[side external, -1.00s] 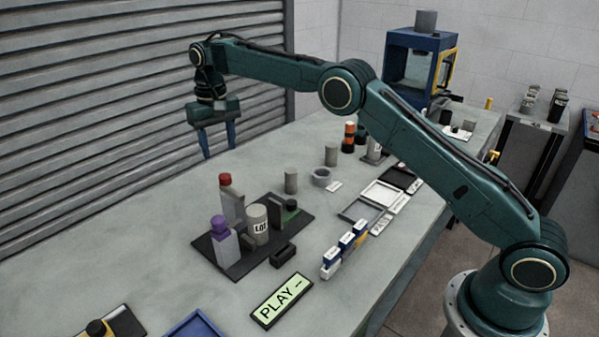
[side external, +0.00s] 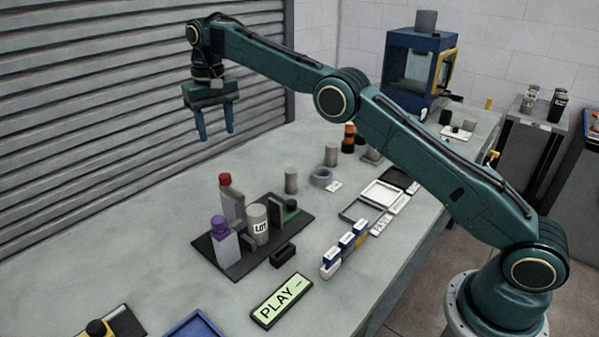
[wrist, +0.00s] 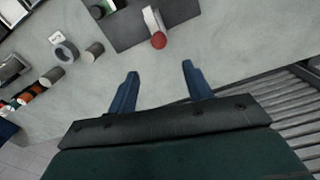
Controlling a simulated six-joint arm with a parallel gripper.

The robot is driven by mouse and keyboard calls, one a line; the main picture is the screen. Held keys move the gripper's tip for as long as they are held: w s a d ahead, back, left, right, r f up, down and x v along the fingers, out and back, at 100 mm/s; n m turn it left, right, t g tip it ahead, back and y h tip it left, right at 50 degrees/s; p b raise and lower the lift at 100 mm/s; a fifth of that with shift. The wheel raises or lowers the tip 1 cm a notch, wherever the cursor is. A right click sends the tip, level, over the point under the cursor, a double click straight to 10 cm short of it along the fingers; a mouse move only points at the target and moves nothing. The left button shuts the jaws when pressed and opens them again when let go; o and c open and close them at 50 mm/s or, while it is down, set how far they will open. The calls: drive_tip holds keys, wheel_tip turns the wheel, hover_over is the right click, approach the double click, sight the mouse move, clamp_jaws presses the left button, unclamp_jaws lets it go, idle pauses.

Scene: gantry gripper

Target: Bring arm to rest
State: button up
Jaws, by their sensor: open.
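My gripper (side external: 215,124) is raised over the far left edge of the table, near the shutter wall. Its two blue fingers are apart, with nothing between them. In the wrist view the open fingers (wrist: 158,85) point toward bare grey tabletop (wrist: 140,75). My arm reaches across the table from its base at the right, bent at the elbow.
A black tray (side external: 222,270) holds a red-capped bottle (side external: 231,205), a purple-capped bottle (side external: 225,245) and a labelled can (side external: 257,222). A grey cylinder (side external: 291,181) and a ring (side external: 321,178) stand behind. A blue enclosure (side external: 420,68) is at the back.

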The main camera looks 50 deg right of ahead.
idle(0.6)
drive_tip(key=s+d+r+n+t, duration=0.1)
drive_tip(key=s+d+r+t, duration=0.15)
drive_tip(key=s+r, duration=0.65)
drive_tip(key=s+d+r+t, duration=0.1)
drive_tip(key=s+d+r, duration=0.2)
drive_tip(key=s+r, duration=0.55)
drive_tip(key=s+f, duration=0.4)
drive_tip(key=s, duration=0.5)
drive_tip(key=s+d+f+t, duration=0.1)
drive_tip(key=s+f, duration=0.3)
drive_tip(key=s, duration=0.5)
drive_tip(key=s+d+f+n+t, duration=0.1)
drive_tip(key=s+f, duration=0.3)
drive_tip(key=s, duration=0.5)
drive_tip(key=shift+s+d+f, duration=0.25)
drive_tip(key=shift+s+f, duration=0.05)
drive_tip(key=shift+s, duration=0.1)
